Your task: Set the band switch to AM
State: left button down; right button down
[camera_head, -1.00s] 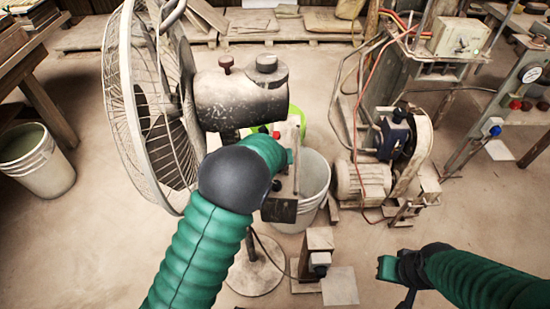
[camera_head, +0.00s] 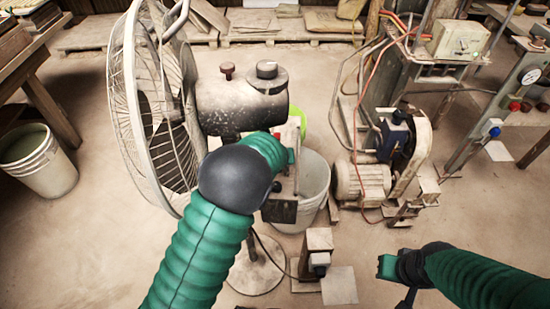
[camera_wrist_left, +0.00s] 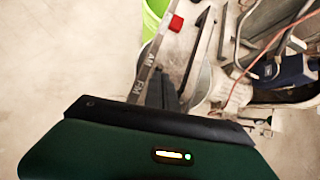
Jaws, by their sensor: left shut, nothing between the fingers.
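A narrow device with a pale face (camera_wrist_left: 148,68) is in the left wrist view, with small dark lettering along its edge, too blurred to read fully, and a red knob (camera_wrist_left: 176,23) farther up. In the head view part of it (camera_head: 297,135) shows behind my left arm. My left gripper (camera_wrist_left: 163,92) is shut and empty, its dark fingers at the lettered edge; I cannot tell whether they touch it. The band switch is not clearly visible and may be behind the fingers. My right gripper (camera_head: 388,267) is low at the right, away from the device; its fingers are unclear.
A fan (camera_head: 150,100) on a stand is close left of my left arm. A white bucket (camera_head: 315,185) is behind the arm, and a green one (camera_wrist_left: 155,18) is beside the device. A motor machine (camera_head: 370,180) stands to the right. Open floor lies lower left.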

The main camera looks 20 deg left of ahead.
pick_arm(q)
jog(key=p+v, duration=0.2)
jog(key=v, duration=0.9)
jog(key=shift+s+d, duration=0.1)
jog(key=shift+d, duration=0.05)
